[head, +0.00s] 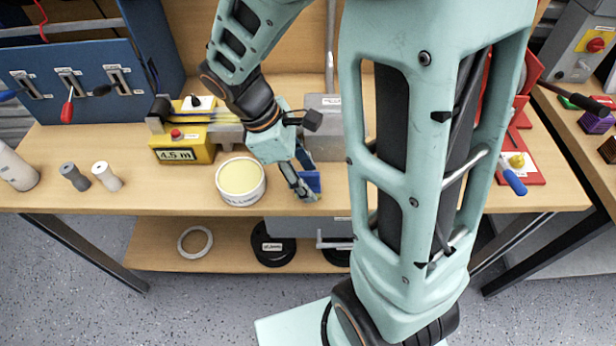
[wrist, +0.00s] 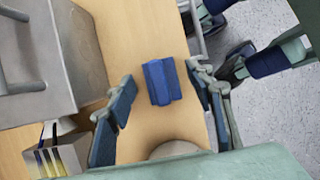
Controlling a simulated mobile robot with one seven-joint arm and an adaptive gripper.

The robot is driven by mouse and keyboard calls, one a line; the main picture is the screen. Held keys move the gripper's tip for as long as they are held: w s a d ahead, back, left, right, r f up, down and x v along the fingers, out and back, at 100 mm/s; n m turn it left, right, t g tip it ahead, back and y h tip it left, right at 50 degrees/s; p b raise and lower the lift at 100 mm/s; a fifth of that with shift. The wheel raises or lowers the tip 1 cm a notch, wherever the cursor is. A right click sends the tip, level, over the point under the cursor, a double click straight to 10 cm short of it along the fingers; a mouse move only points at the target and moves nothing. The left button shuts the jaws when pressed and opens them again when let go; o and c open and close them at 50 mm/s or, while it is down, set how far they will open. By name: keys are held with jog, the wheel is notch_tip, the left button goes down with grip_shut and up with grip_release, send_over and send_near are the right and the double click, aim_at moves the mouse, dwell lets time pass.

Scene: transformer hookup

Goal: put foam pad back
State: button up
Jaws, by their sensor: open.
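A small blue ridged block (head: 312,182), which I take to be the foam pad, lies on the wooden bench near its front edge. In the wrist view the blue block (wrist: 161,82) shows between the two fingers of my gripper (wrist: 165,92), with a gap on each side. My gripper (head: 303,187) is open and points down at the block in the head view. It partly hides the block there. I cannot tell how far the fingertips are above the bench top.
A white tub (head: 240,182) with pale yellow contents stands left of my gripper. A grey metal box (head: 324,140) stands behind it. A yellow box (head: 182,152) marked 4.5 m and two small cylinders sit further left. The bench's front edge is close to the block.

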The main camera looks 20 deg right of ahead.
jog(key=p+v, duration=0.1)
jog(key=v, duration=1)
jog(key=shift+p, duration=0.4)
